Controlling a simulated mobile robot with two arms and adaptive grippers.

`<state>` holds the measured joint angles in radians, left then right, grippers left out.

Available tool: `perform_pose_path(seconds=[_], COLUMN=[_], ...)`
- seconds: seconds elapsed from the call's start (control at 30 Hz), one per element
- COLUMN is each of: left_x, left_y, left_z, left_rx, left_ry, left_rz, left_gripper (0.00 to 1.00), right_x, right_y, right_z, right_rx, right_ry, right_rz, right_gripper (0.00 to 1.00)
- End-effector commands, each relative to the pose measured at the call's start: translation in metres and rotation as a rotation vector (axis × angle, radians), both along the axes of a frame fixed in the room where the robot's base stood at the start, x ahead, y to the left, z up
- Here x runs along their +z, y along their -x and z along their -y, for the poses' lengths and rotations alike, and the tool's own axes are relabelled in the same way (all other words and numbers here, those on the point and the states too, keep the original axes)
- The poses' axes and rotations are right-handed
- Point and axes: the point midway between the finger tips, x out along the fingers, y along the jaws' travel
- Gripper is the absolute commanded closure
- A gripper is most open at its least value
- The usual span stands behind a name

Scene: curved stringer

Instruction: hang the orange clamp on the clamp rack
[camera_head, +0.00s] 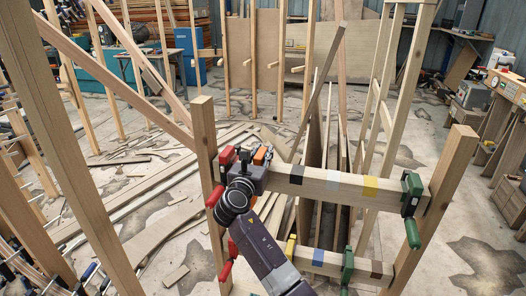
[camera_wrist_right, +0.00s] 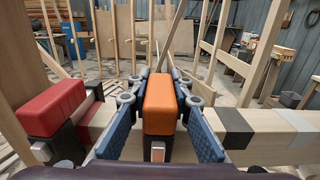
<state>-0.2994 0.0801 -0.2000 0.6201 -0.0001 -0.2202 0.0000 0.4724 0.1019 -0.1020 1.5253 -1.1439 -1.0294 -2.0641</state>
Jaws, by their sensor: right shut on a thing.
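The orange clamp (camera_head: 261,156) is held at the left part of the rack's upper beam. In the right wrist view the orange clamp (camera_wrist_right: 160,100) stands upright between the blue pads of my right gripper (camera_wrist_right: 163,112), which is shut on it. In the head view my right gripper (camera_head: 256,165) partly hides it. The clamp rack (camera_head: 318,181) is two wooden beams between posts, with coloured bands. The beam runs on both sides of the clamp in the wrist view (camera_wrist_right: 270,130). I cannot tell whether the clamp rests on the beam. My left gripper is not in view.
A red clamp (camera_wrist_right: 55,105) sits close left of the gripper. A green clamp (camera_head: 411,195) hangs at the upper beam's right end. The lower beam (camera_head: 330,263) carries more clamps, including a green one (camera_head: 347,268). Wooden posts stand around. The upper beam's middle is free.

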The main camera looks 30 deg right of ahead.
Motion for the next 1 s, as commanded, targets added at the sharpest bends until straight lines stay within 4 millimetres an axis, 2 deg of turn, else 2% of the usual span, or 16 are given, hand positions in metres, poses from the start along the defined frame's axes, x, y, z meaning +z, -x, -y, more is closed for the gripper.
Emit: perform_pose_path(seconds=[0.27, 0.93, 0.97, 1.0], left_x=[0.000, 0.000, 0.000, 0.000], left_y=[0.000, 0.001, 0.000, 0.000], left_z=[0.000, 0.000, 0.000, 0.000], left_rx=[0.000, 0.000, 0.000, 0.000], left_ry=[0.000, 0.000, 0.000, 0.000], left_rz=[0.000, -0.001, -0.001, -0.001], left_gripper=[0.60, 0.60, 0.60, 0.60], right_x=[0.003, -0.008, -0.008, -0.008], right_y=[0.000, 0.000, 0.000, 0.000], right_z=[0.000, 0.000, 0.000, 0.000], right_rx=[0.000, 0.000, 0.000, 0.000], right_ry=[0.004, 0.005, 0.005, 0.005], right_rz=[0.005, 0.004, 0.004, 0.004], right_gripper=[1.00, 1.00, 0.78, 0.73])
